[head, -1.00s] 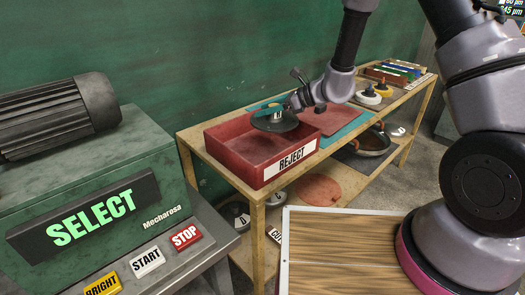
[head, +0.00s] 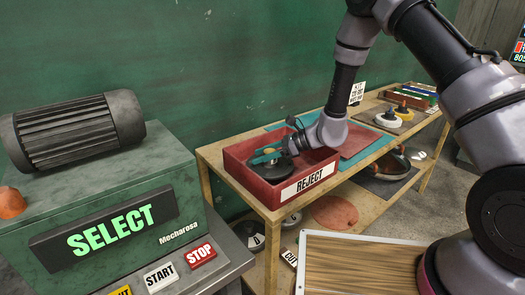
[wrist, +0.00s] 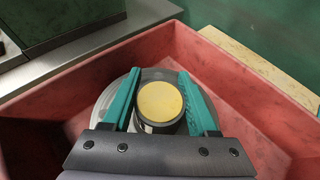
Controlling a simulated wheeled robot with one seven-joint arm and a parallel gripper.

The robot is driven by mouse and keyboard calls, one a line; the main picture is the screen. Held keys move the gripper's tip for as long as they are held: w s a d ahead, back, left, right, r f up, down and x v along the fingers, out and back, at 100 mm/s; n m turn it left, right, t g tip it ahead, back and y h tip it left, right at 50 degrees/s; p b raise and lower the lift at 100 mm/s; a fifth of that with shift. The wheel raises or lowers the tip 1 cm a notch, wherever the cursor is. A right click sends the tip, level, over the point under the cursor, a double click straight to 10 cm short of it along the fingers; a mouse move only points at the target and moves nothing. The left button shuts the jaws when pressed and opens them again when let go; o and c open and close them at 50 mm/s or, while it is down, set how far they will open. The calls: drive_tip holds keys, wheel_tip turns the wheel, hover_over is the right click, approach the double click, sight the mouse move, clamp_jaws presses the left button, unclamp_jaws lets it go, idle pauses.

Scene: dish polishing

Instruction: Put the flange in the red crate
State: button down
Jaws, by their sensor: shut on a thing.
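The red crate (head: 233,167), labelled REJECT, stands on the near end of the wooden bench. The flange (head: 272,168) is a dark round disc with a raised hub; in the wrist view its grey disc (wrist: 158,78) shows around a hub with a yellow top. My gripper (head: 267,156) has its teal fingers shut on the hub, one on each side. The flange is inside the crate's walls, low down. Whether it touches the crate floor cannot be told. In the wrist view, my gripper (wrist: 160,105) hides part of the crate interior.
A green machine (head: 110,200) with a SELECT display and buttons stands at left. Beyond the crate, the bench holds a teal mat (head: 377,147), a red pad (head: 360,140) and polishing discs (head: 388,121). A pan (head: 392,163) sits on the lower shelf.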

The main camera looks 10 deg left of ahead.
sight(262, 164)
drive_tip(key=shift+f, duration=1.8)
drive_tip(key=shift+f, duration=0.1)
drive_tip(key=shift+c, duration=0.9)
unclamp_jaws()
